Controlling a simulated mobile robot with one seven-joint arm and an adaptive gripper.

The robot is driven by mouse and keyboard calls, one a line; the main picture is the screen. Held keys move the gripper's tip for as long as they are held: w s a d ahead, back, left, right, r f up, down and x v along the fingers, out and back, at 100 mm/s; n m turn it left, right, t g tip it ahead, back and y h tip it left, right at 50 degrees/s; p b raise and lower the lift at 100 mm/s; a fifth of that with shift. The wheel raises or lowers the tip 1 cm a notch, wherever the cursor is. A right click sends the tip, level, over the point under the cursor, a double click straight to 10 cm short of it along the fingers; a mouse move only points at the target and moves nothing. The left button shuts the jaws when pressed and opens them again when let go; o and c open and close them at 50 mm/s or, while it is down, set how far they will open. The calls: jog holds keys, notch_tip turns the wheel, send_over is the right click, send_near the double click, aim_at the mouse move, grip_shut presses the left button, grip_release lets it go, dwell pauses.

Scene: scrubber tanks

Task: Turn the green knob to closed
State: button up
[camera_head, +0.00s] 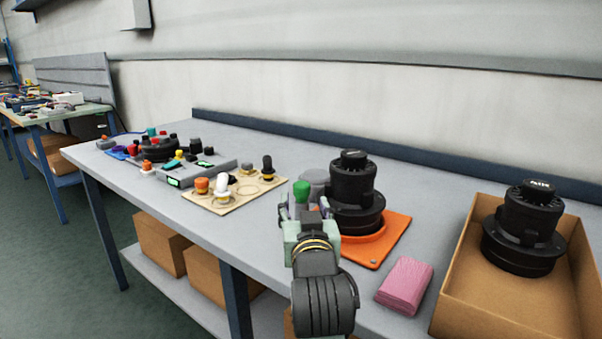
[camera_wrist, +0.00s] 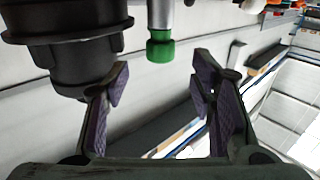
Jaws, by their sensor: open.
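The green knob (camera_head: 301,189) shows above my gripper in the head view, beside the black tank (camera_head: 354,186). In the wrist view the green knob (camera_wrist: 160,50) is on the end of a pale grey stem, near the top centre. My gripper (camera_head: 301,210) is open, its fingers spread to either side of the knob in the head view. In the wrist view my gripper (camera_wrist: 160,82) has a dark finger on each side, with the knob centred near the gap and just beyond the fingertips. No contact shows. The knob's base is hidden in the head view.
The black tank stands close to the right of the knob on an orange base (camera_head: 396,232). A pink pad (camera_head: 404,285) and a cardboard box (camera_head: 455,262) holding another black tank (camera_head: 525,228) are further right. A wooden board (camera_head: 222,207) with several knobs is left.

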aim_at(302, 193)
jog(key=shift+w+r+p, duration=0.25)
jog(key=shift+w+p, duration=0.05)
jog(key=shift+p, duration=0.95)
jog(key=w, duration=0.5)
jog(key=w+p, duration=0.1)
jog(key=w, duration=0.2)
jog(key=shift+a+f, duration=0.3)
jog(key=shift+a, duration=0.05)
jog(key=shift+c, duration=0.5)
jog(key=c, duration=1.1)
